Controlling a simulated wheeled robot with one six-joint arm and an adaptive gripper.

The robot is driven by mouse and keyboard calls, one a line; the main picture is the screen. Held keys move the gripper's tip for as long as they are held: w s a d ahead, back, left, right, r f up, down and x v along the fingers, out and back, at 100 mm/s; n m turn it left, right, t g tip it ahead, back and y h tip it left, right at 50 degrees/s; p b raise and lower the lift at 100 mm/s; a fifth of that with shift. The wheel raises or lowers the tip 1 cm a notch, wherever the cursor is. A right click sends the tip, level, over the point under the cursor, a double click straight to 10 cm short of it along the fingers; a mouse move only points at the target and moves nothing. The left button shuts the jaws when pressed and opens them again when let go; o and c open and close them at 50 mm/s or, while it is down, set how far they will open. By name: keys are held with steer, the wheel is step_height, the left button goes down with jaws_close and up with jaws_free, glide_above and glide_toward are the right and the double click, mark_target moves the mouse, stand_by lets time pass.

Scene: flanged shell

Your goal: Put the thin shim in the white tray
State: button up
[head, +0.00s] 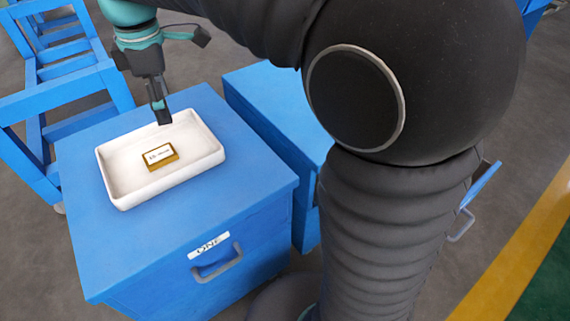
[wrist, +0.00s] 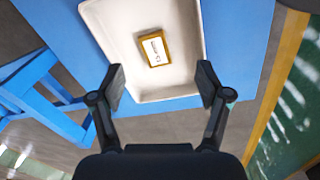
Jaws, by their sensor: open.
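The white tray (head: 118,190) sits on top of a blue cabinet. A small flat block with brass-coloured sides and a white printed label (head: 159,157), which looks like the shim, lies inside the tray on its floor. In the wrist view the block (wrist: 154,48) lies in the tray (wrist: 103,38), beyond my fingertips and apart from them. My gripper (head: 161,112) is above the tray's back edge in the head view. In the wrist view my gripper (wrist: 161,84) has its two fingers wide apart with nothing between them.
The blue cabinet (head: 150,250) has a drawer handle and a label on its front. A second blue cabinet (head: 268,92) stands close behind it to the right. A blue frame (head: 60,95) stands at the left. The cabinet top around the tray is clear.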

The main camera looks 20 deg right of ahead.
steer(key=s+d+f+m+t, duration=0.2)
steer(key=s+d+f+m, duration=0.2)
steer(key=s+d+m, duration=0.5)
steer(key=s+d+f+m+t, duration=0.2)
steer(key=s+d+f+m, duration=0.2)
steer(key=s+d+m, duration=0.5)
steer(key=shift+s+d+t, duration=0.3)
steer(key=shift+d+t, duration=0.05)
steer(key=shift+t, duration=0.05)
steer(key=shift+f, duration=0.1)
